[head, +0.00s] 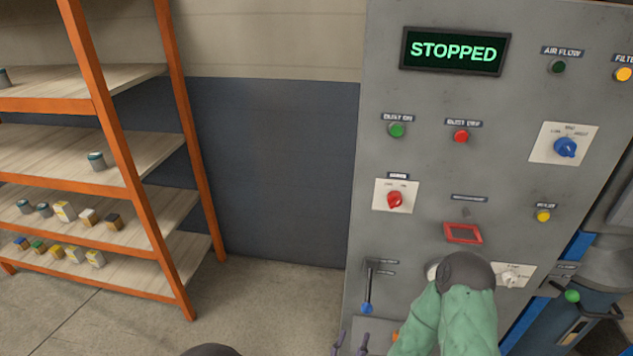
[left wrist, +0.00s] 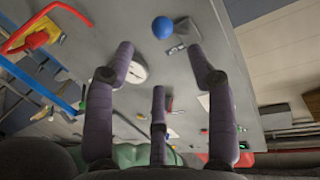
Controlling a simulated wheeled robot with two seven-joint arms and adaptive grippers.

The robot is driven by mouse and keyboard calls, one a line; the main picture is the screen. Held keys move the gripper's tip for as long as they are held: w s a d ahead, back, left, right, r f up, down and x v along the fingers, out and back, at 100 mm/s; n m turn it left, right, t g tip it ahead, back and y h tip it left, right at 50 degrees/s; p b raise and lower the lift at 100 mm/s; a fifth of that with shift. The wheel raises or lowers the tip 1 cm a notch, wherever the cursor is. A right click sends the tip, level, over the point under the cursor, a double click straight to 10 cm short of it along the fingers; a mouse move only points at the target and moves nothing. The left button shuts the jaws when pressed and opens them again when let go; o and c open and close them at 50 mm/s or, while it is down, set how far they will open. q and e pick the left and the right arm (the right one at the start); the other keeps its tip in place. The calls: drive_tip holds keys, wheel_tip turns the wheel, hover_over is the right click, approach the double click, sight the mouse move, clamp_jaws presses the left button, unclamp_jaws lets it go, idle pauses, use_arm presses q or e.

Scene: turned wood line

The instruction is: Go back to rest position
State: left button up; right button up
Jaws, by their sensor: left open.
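My left gripper (head: 351,341) shows at the bottom edge of the head view, with only its dark purple fingertips in frame. It is in front of the grey control panel (head: 430,100), low down near the blue-knobbed lever (head: 367,306). In the left wrist view my left gripper (left wrist: 160,68) has its fingers spread apart with nothing between them. A blue knob (left wrist: 162,27) is beyond the fingertips; I see no finger touching it. A green arm link of mine covers the lower part of the panel in the head view. My right gripper is not visible.
The panel's display (head: 455,51) reads STOPPED. Buttons, a red dial (head: 394,199) and a blue dial (head: 565,147) are on the panel. An orange-framed shelf (head: 130,165) with small cans and boxes stands at left. Bare floor (head: 265,300) lies between shelf and panel.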

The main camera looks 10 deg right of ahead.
use_arm(q)
drive_tip(key=w+a+f+n+g+y+p, duration=0.1)
drive_tip(key=a+f+n+g+y+p, duration=0.5)
drive_tip(key=a+f, duration=0.65)
drive_tip(key=s+a+f+n+g+h+p, duration=0.1)
drive_tip(key=s+a+f+n+g+h, duration=0.1)
drive_tip(key=s+a+g, duration=0.6)
drive_tip(key=s+a+f+n, duration=0.1)
drive_tip(key=s+a+f, duration=0.1)
drive_tip(key=s+a, duration=0.1)
drive_tip(key=shift+s+n, duration=0.4)
drive_tip(key=shift+s, duration=0.3)
drive_tip(key=shift+a, duration=0.1)
